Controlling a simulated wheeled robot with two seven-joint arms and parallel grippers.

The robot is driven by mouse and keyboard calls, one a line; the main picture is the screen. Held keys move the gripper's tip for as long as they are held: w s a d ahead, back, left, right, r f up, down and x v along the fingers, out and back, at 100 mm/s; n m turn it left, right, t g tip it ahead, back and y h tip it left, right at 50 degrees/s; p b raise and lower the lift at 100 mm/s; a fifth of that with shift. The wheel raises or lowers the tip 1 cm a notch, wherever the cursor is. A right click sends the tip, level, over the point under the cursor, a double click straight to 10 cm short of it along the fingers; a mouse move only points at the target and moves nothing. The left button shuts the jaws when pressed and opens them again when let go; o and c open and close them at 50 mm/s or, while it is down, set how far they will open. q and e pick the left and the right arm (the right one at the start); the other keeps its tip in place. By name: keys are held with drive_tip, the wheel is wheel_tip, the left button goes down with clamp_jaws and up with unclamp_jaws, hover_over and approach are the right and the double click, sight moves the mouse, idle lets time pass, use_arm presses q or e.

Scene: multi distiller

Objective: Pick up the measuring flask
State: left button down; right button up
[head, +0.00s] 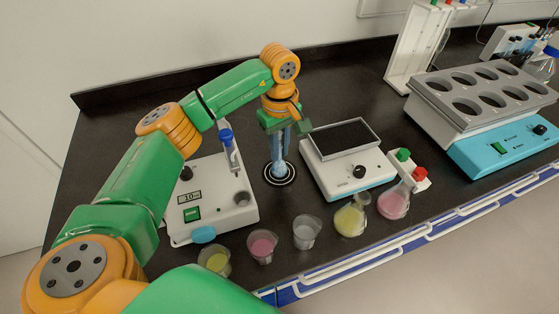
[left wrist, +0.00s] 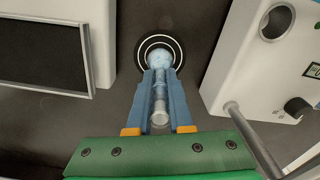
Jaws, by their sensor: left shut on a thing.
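The measuring flask (head: 279,169) holds pale blue liquid and stands upright on a round black-and-white ringed spot (head: 267,178) between two lab devices. My left gripper (head: 278,152) points down over it, with its blue fingers on both sides of the flask's neck. In the left wrist view the flask (left wrist: 160,88) runs between the fingers of the gripper (left wrist: 161,78), which are shut on the neck. The round bulb shows beyond the fingertips, over the rings (left wrist: 146,47). My right gripper is not in view.
A white stirrer device (head: 225,200) stands close left and a device with a dark plate (head: 342,140) close right. Beakers (head: 262,246) and flasks with yellow liquid (head: 350,217) and pink liquid (head: 393,202) line the front edge. A rack with round holes (head: 480,90) stands right.

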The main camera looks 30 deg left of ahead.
sight(280, 132)
use_arm(q)
drive_tip(key=shift+r, duration=0.2)
wheel_tip(280, 132, up, 3)
drive_tip(key=shift+f+b, duration=0.2)
drive_tip(key=shift+b, duration=0.75)
drive_tip(key=s+d+r, duration=0.2)
drive_tip(key=s+r, duration=0.3)
drive_tip(key=s, duration=0.1)
drive_tip(key=s+d+r, duration=0.3)
drive_tip(key=s+r, duration=0.2)
drive_tip(key=s, duration=0.1)
drive_tip(key=shift+s+d, duration=0.3)
drive_tip(key=shift+s, duration=0.1)
